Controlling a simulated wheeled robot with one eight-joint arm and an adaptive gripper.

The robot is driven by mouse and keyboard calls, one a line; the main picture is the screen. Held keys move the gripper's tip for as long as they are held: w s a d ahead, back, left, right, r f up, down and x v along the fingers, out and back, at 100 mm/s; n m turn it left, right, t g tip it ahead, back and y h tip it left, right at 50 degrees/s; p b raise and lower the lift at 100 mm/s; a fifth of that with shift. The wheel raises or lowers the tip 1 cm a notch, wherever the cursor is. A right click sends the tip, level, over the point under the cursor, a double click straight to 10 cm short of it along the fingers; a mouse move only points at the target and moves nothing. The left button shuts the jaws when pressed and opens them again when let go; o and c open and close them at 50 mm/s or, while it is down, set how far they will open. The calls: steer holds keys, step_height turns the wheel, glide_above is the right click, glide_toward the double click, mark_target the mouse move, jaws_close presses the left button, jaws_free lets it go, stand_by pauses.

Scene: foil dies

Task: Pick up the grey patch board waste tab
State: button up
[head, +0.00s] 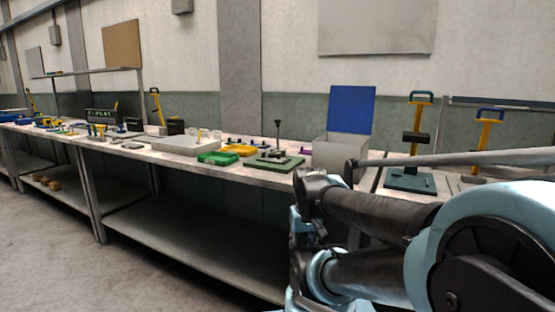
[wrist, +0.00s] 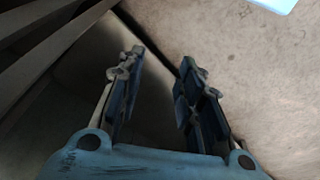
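I cannot make out the grey patch board waste tab in either view; small parts on the bench are too tiny to tell apart. In the wrist view my gripper (wrist: 162,80) is open, with its two dark fingers apart and nothing between them. Below the fingers are a dark grey surface and a tan, speckled floor-like surface. In the head view my arm fills the lower right, and I cannot clearly pick out the fingers there.
A long workbench (head: 128,153) runs along the wall with a lower shelf (head: 190,240). On it stand a green tray (head: 218,158), a yellow tray (head: 240,149), a green fixture (head: 272,163), a grey box (head: 338,153) with a blue lid (head: 352,108), and a yellow-handled press (head: 413,118).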

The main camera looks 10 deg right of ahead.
steer(key=shift+w, duration=0.25)
steer(key=shift+o, duration=1.2)
step_height(320, 180, up, 35)
steer(key=n+y, duration=0.4)
steer(key=n, duration=0.7)
glide_above(279, 154)
steer(key=s+d, duration=0.3)
steer(key=d, duration=0.3)
steer(key=x, duration=1.7)
steer(key=shift+w+d+f, duration=0.1)
steer(key=shift+d+f, duration=0.05)
steer(key=shift+d, duration=0.05)
